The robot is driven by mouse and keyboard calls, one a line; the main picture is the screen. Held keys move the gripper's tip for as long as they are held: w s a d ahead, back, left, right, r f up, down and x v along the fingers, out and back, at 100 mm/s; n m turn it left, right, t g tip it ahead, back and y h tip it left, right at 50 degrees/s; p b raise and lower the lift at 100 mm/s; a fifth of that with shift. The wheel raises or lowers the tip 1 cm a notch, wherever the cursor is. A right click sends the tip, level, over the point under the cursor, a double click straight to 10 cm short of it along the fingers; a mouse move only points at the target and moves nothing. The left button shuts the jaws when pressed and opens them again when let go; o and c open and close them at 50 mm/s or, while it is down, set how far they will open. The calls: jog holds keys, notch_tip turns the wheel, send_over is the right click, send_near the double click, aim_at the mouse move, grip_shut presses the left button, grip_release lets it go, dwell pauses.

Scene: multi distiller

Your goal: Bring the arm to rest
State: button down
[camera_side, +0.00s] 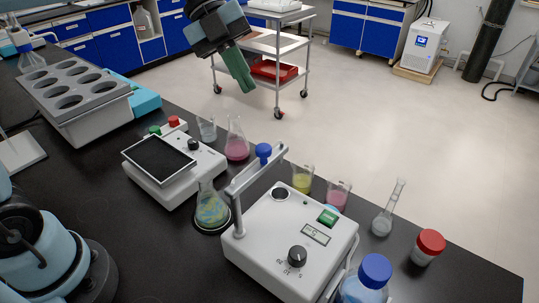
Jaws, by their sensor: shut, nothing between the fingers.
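My gripper (240,70) hangs in the upper middle of the side view, above the far edge of the black bench. Its green fingers are together and point down, with nothing between them. It is well clear of the bench and of all the glassware. My base and lower arm show at the lower left corner. The middle of my arm is out of view.
On the black bench (140,265) stand a grey water bath with round holes (88,119), a black-topped device (170,180), a white device with a knob (270,262), several flasks and beakers, and blue- and red-capped bottles. A steel trolley (262,45) stands behind.

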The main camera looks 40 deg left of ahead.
jog(key=s+a+f+n+t+y, duration=0.3)
jog(key=f+n, duration=0.3)
jog(key=n, duration=0.7)
jog(key=s+a+f+n+t+y, duration=0.4)
jog(key=s+a+f+n, duration=0.1)
jog(key=n, duration=0.9)
jog(key=shift+s+a+f, duration=0.3)
jog(key=shift+a+f, duration=0.05)
jog(key=shift+a, duration=0.2)
